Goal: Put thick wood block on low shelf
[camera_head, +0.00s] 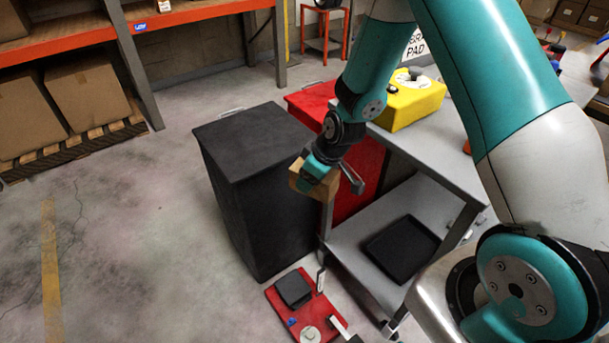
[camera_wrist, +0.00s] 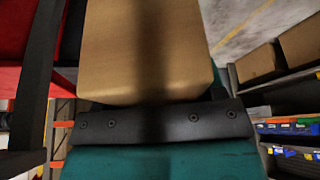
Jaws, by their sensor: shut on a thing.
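The thick wood block (camera_head: 300,179) is in my gripper (camera_head: 325,180), held in the air in front of the black cabinet and the red cabinet. In the wrist view the wood block (camera_wrist: 150,45) fills the top middle, close against the gripper's dark plate. One dark finger (camera_wrist: 32,90) shows at the left; the other finger is hidden. The low shelf (camera_head: 360,240) is the grey lower deck of the workbench, right of and below the block. A black tray (camera_head: 402,248) lies on that shelf. The block is apart from the shelf.
The black cabinet (camera_head: 245,190) stands left of the gripper, the red cabinet (camera_head: 365,170) behind it. A yellow case (camera_head: 408,105) sits on the bench top (camera_head: 450,140). A red board (camera_head: 290,320) with items is at the bottom. Shelf space left of the tray is bare.

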